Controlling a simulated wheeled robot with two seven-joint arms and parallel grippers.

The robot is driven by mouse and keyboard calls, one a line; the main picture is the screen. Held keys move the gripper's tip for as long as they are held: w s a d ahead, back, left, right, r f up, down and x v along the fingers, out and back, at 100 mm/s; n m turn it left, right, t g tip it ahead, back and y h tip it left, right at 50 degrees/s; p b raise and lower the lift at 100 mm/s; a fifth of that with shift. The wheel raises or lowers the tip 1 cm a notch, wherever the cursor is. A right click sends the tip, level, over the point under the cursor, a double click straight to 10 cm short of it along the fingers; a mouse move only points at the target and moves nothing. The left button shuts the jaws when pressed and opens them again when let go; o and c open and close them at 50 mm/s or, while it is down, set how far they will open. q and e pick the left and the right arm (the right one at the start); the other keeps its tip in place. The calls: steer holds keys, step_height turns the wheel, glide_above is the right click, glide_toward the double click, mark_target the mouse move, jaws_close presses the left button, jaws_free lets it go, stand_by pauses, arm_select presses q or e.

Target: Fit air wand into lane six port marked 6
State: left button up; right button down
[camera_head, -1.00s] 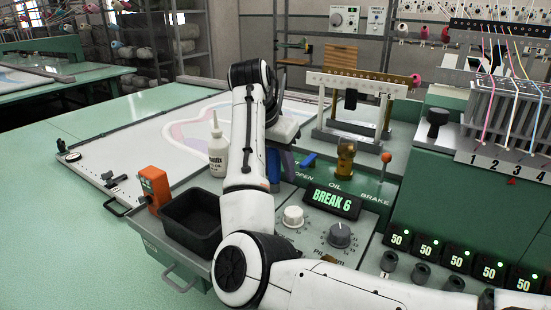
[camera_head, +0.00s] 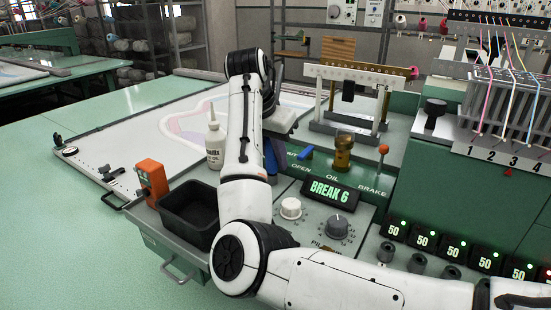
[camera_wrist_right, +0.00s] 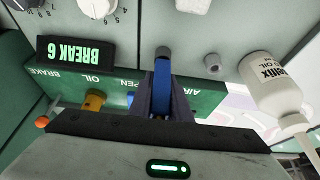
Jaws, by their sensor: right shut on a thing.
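In the right wrist view my right gripper (camera_wrist_right: 165,98) is shut around a slim blue wand (camera_wrist_right: 162,74) with a grey tip. The tip points at the grey panel. I cannot tell whether it touches. In the head view the blue wand (camera_head: 271,163) shows below the right gripper (camera_head: 273,150), partly hidden by my arm. The display (camera_head: 331,191) reads BREAK 6. Lane numbers 1 to 4 stand on a white strip (camera_head: 500,155) at the right, with a red marker under 3. No port marked 6 shows. My left gripper is out of view.
A white oil bottle (camera_head: 215,146) and a black bin (camera_head: 190,213) stand left of my arm. The blue OPEN lever (camera_head: 305,153), brass oil cup (camera_head: 343,152) and orange-tipped brake lever (camera_head: 383,155) rise close to the right. Knobs (camera_head: 337,226) sit in front.

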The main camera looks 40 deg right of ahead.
steer(key=shift+r, duration=1.75)
steer(key=shift+f, duration=0.1)
steer(key=shift+f, duration=1.65)
steer(key=shift+r, duration=0.1)
